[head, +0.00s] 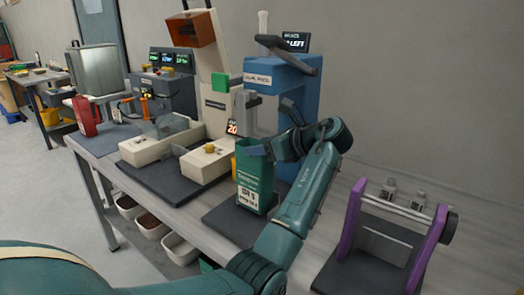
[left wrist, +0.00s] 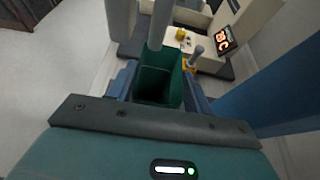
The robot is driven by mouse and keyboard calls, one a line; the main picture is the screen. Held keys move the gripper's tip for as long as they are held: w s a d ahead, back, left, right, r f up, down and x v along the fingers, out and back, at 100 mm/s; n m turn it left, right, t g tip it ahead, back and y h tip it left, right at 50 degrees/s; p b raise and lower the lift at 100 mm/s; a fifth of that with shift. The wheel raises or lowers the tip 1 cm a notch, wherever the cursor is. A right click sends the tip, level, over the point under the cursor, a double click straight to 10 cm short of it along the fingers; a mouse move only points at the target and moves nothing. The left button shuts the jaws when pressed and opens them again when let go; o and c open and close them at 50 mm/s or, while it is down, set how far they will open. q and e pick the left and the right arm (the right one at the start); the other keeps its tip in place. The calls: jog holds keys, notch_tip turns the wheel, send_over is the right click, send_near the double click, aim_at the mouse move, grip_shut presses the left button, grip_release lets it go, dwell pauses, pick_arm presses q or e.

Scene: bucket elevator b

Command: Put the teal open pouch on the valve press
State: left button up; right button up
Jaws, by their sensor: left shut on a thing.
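The teal open pouch (head: 256,182) is upright, with a white label on its front, under the head of the blue valve press (head: 290,95). It is over the dark base plate (head: 222,222) of the press; I cannot tell whether its bottom touches. My left gripper (head: 268,150) is shut on the pouch near its top, reaching in from the right. In the left wrist view the pouch's open mouth (left wrist: 158,84) sits between my blue fingers, and a grey rod of the press (left wrist: 160,22) stands just beyond it. My right gripper is not in view.
A cream machine (head: 205,155) with yellow knobs stands left of the press. A purple-sided rack (head: 352,220) stands to the right. A red jug (head: 84,116) is at the bench's far left. White bins (head: 180,248) sit below the bench.

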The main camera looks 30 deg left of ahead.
pick_arm(q)
jog(key=shift+f, duration=0.6)
jog(key=o, duration=0.7)
jog(key=shift+f, duration=0.15)
jog(key=shift+o, duration=0.2)
jog(key=v, duration=1.2)
